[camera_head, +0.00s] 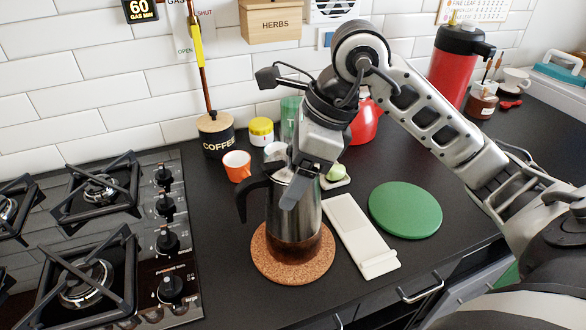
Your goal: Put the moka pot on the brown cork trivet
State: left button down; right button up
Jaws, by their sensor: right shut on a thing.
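The moka pot (300,222) is a shiny steel pot with a black handle on its left. It is upright, with its base over the middle of the round brown cork trivet (265,262). I cannot tell whether the base touches the cork or hangs just above it. My right gripper (292,190) reaches down from above and is shut on the moka pot near its top. The gripper hides part of the pot's upper side and lid. My left gripper is not in view.
A white spoon rest (355,232) lies close to the trivet's right, with a green round mat (405,210) beyond. An orange cup (237,165) and a coffee canister (215,135) stand behind. The gas hob (95,245) is at left.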

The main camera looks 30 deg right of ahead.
jog(key=shift+f, duration=0.1)
jog(key=o, duration=1.7)
jog(key=v, duration=1.2)
jog(key=shift+a+r+p, duration=0.1)
jog(key=shift+r+p, duration=0.1)
jog(key=shift+p, duration=0.2)
